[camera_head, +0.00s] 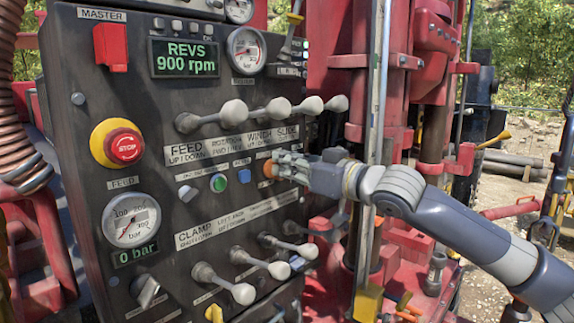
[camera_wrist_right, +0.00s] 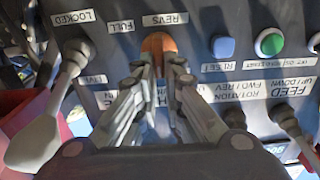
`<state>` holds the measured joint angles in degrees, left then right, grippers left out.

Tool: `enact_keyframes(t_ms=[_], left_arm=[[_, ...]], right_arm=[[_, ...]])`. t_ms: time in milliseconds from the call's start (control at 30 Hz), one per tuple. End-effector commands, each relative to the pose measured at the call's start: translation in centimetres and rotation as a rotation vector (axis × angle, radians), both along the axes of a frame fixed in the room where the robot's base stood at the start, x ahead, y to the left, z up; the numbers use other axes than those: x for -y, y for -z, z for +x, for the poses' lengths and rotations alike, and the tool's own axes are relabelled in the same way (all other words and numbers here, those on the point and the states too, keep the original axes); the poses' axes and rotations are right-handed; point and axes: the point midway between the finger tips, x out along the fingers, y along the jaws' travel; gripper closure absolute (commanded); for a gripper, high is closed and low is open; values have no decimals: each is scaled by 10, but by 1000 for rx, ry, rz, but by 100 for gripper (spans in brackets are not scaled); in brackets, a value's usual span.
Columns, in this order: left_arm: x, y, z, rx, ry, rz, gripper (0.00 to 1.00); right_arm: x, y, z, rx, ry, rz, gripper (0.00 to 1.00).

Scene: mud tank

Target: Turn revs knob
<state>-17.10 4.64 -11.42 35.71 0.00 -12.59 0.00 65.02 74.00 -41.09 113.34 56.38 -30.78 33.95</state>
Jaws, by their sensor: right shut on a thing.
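The revs knob (camera_head: 268,170) is small and orange, on the dark control panel (camera_head: 150,95). In the right wrist view the knob (camera_wrist_right: 158,42) sits below the REVS label, with FULL and RESET labels nearby. My right gripper (camera_head: 279,165) reaches it from the right and is shut on it. In the right wrist view the two fingers (camera_wrist_right: 158,68) meet at the knob's sides and hide part of it. The green display (camera_head: 183,58) reads REVS 900 rpm. My left gripper is not in view.
A row of levers (camera_head: 278,109) is just above my right gripper, and clamp levers (camera_head: 270,262) are below. A blue button (camera_head: 244,176) and a green button (camera_head: 218,183) are left of the knob. The red emergency stop (camera_head: 122,146) is further left.

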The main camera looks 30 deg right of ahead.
Motion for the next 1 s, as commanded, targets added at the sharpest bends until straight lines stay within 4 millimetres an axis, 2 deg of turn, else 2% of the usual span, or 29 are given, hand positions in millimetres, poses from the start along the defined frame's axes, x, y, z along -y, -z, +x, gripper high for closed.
enact_keyframes(t_ms=[267, 700, 1000], left_arm=[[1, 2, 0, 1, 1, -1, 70], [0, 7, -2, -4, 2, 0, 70], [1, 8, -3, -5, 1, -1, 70]], right_arm=[[2, 2, 1, -42, -1, 115, 100], [8, 4, 3, -161, 0, 454, 100], [11, 5, 4, -219, 0, 627, 100]])
